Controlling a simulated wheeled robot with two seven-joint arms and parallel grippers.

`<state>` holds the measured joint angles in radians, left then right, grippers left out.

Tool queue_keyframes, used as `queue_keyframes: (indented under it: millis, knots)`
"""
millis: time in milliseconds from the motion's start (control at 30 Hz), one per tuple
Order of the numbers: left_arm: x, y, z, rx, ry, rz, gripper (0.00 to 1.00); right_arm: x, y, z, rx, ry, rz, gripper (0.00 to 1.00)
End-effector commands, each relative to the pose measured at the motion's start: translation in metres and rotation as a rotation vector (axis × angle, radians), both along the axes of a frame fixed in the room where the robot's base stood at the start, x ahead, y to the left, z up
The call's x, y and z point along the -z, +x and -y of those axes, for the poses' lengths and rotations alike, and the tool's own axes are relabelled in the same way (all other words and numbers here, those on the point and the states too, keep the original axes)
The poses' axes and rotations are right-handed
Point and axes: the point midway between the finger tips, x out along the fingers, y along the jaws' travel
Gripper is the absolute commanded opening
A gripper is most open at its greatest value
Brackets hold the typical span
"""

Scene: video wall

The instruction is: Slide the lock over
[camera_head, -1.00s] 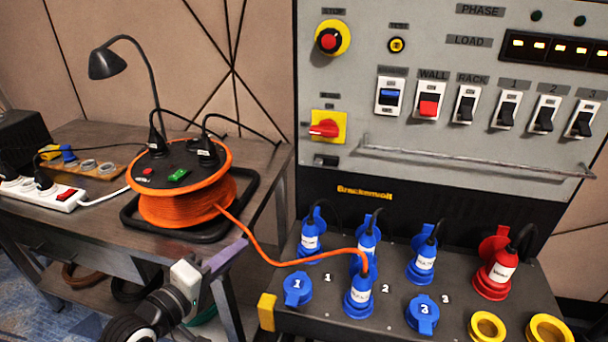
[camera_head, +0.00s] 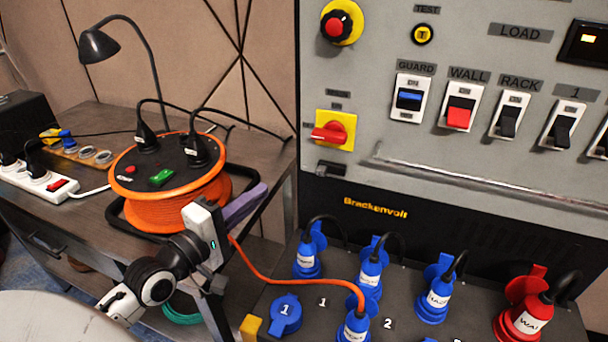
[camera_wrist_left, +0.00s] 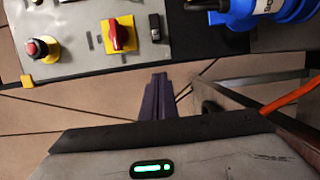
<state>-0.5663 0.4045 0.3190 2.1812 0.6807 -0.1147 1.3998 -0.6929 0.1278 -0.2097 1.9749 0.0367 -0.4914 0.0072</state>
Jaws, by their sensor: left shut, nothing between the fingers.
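A small dark sliding lock (camera_head: 331,169) sits on the grey panel just under the red rotary switch (camera_head: 329,132) on its yellow plate. In the left wrist view, the lock (camera_wrist_left: 155,27) is near the top, beside the red switch (camera_wrist_left: 118,32). My left gripper (camera_head: 258,192), with purple fingers, is shut and empty. It is left of the panel and lower than the lock, in front of the cable reel. In the left wrist view its fingers (camera_wrist_left: 160,80) point toward the panel's edge, apart from the lock. My right gripper is out of view.
An orange cable reel (camera_head: 175,205) stands on the table behind my left gripper. Its orange cable runs to a blue plug (camera_head: 355,328) on the socket ledge. A red stop button (camera_head: 338,26) is above the switch, and a metal rail (camera_head: 480,180) is to the right.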

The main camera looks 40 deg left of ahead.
Motion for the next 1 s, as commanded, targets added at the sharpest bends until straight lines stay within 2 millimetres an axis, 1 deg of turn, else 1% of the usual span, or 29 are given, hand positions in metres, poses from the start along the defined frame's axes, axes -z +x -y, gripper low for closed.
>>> queue_keyframes:
  millis: [167, 267, 500, 633, 700, 800, 900, 1000]
  knots:
    - [-0.001, 0.017, 0.0, 0.0, 0.0, 0.004, 0.0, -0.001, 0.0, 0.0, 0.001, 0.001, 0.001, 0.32]
    - [-0.001, 0.034, 0.0, -0.001, -0.001, 0.004, 0.0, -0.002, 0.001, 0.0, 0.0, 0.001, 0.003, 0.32]
    - [-0.002, 0.081, 0.001, 0.0, 0.0, 0.005, 0.0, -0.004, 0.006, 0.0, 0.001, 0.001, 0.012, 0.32]
    - [-0.002, 0.103, 0.002, 0.0, -0.001, 0.003, 0.0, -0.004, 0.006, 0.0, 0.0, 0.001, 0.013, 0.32]
    - [-0.001, 0.103, 0.017, 0.001, -0.007, 0.002, 0.0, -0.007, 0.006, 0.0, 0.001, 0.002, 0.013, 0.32]
    - [-0.001, 0.105, 0.029, -0.001, -0.004, 0.001, 0.0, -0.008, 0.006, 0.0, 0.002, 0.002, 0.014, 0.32]
    - [-0.001, 0.107, 0.036, -0.001, -0.002, 0.001, 0.0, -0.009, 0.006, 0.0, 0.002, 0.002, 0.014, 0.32]
    - [0.0, 0.108, 0.04, -0.001, -0.001, 0.0, 0.0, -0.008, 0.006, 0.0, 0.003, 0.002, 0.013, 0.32]
